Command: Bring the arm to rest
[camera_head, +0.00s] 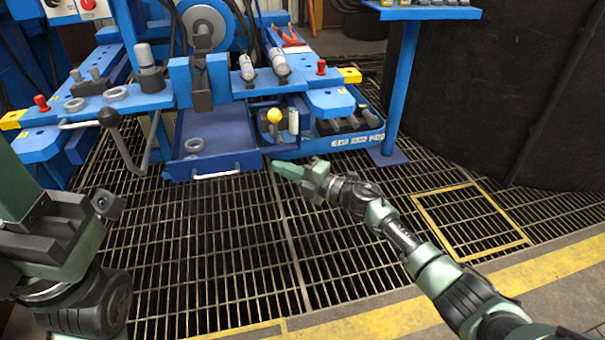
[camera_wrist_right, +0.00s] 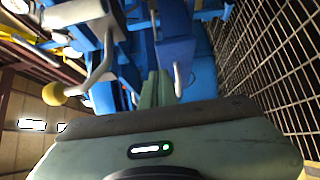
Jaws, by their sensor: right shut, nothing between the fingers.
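My right arm reaches in from the lower right in the head view. Its gripper (camera_head: 287,170) is shut and empty, just in front of the open blue drawer (camera_head: 225,163) and to the right of its handle. In the right wrist view the green fingers of the right gripper (camera_wrist_right: 157,78) lie together, with blue machine parts beyond them. My left arm shows at the lower left of the head view, but its fingertips are not visible.
The blue machine (camera_head: 130,100) has levers, a yellow ball knob (camera_head: 274,115) and a drawer pulled out over the grating. A blue post (camera_head: 400,90) and dark cylindrical wall (camera_head: 490,95) stand at the right. The grating floor (camera_head: 220,250) is open in front.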

